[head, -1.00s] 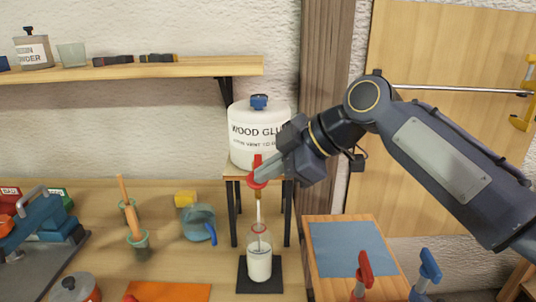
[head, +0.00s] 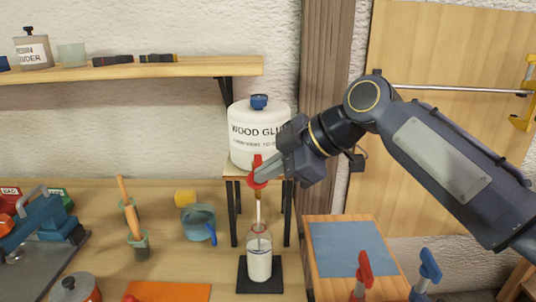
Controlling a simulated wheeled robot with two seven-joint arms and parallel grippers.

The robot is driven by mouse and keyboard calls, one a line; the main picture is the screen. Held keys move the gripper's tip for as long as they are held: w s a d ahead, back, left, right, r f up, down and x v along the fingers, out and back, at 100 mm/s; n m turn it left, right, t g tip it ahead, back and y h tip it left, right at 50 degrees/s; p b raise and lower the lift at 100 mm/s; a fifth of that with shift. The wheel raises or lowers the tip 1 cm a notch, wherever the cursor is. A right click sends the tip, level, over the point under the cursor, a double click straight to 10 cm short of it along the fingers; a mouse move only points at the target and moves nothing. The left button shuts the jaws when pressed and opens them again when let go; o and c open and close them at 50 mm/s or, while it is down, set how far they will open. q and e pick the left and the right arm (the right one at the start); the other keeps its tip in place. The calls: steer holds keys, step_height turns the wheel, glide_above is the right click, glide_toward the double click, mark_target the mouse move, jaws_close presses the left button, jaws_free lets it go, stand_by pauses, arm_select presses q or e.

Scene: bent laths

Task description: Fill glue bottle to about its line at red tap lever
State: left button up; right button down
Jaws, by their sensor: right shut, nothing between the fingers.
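The glue bottle (head: 259,265) is clear and stands upright on a dark square mat (head: 244,285). White glue fills its lower part, with the surface below a thin red ring near the bottle's shoulder. A white stream (head: 258,212) runs from the tap down into the bottle's mouth. The red tap lever (head: 257,165) is at the front of the white wood glue tank (head: 258,130). My right gripper (head: 264,178) is shut with nothing in it, its fingertips against or very close to the lever, partly hiding it. My left gripper is out of view.
The tank stands on a small wooden stand (head: 233,171) with dark legs. Red (head: 363,272) and blue (head: 428,270) clamps stand at the right, by a board with a blue sheet (head: 349,248).

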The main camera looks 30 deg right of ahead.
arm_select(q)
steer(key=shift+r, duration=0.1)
arm_select(e)
steer(key=shift+r, duration=0.1)
arm_select(q)
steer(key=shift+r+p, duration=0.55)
steer(key=shift+p, duration=0.1)
arm_select(e)
steer(key=shift+r, duration=0.7)
